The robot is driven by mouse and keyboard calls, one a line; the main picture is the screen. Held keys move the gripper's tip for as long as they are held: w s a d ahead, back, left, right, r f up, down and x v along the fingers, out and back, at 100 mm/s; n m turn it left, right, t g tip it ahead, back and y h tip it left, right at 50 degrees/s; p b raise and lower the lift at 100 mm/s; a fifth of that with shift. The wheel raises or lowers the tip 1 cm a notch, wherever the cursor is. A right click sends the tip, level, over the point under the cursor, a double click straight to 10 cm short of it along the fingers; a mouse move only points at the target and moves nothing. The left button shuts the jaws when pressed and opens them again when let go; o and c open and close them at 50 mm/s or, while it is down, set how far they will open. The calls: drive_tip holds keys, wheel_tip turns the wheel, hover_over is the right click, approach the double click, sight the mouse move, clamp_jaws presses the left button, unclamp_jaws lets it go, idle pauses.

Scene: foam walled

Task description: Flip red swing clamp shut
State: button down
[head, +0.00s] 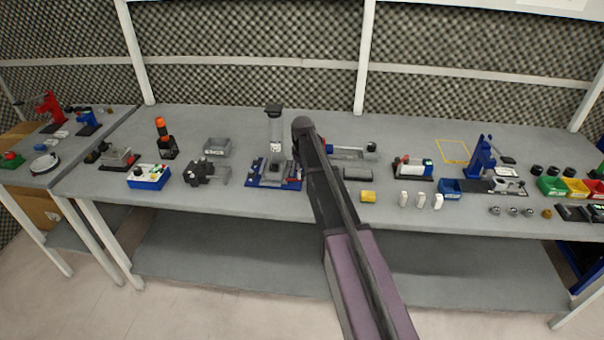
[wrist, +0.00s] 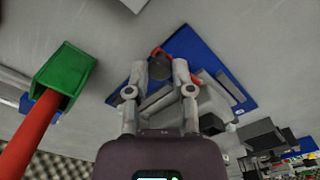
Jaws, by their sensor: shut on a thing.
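In the wrist view, the blue base plate (wrist: 192,46) carries grey blocks. A small red part with a dark round end, which I take as the red swing clamp (wrist: 157,51), shows at my fingertips. My gripper (wrist: 160,68) is shut on it, with the dark end between the fingers. Whether the clamp arm is open or closed is hard to tell. In the head view, my arm hides the gripper and the clamp.

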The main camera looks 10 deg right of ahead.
drive_tip(key=c, duration=0.5)
unclamp_jaws()
drive_tip(key=shift+s+m, duration=0.1)
drive_tip(key=shift+m, duration=0.3)
drive_tip(key=shift+s+a+m, duration=0.25)
drive_tip(key=shift+s+m, duration=0.1)
drive_tip(key=shift+m, duration=0.75)
drive_tip(key=shift+s+a+m, duration=0.2)
drive_tip(key=shift+s+m, duration=0.1)
drive_tip(key=shift+m, duration=0.8)
drive_tip(key=shift+r+p, duration=0.4)
wheel_tip(320, 180, up, 13)
drive_tip(key=p, duration=1.3)
drive_tip(key=s+f+b, duration=0.3)
drive_tip(key=s, duration=0.6)
drive_tip(key=s+f+b, duration=0.3)
drive_tip(key=s, duration=0.7)
drive_tip(key=s+f+b, duration=0.4)
drive_tip(key=s, duration=0.5)
drive_tip(key=shift+s, duration=0.4)
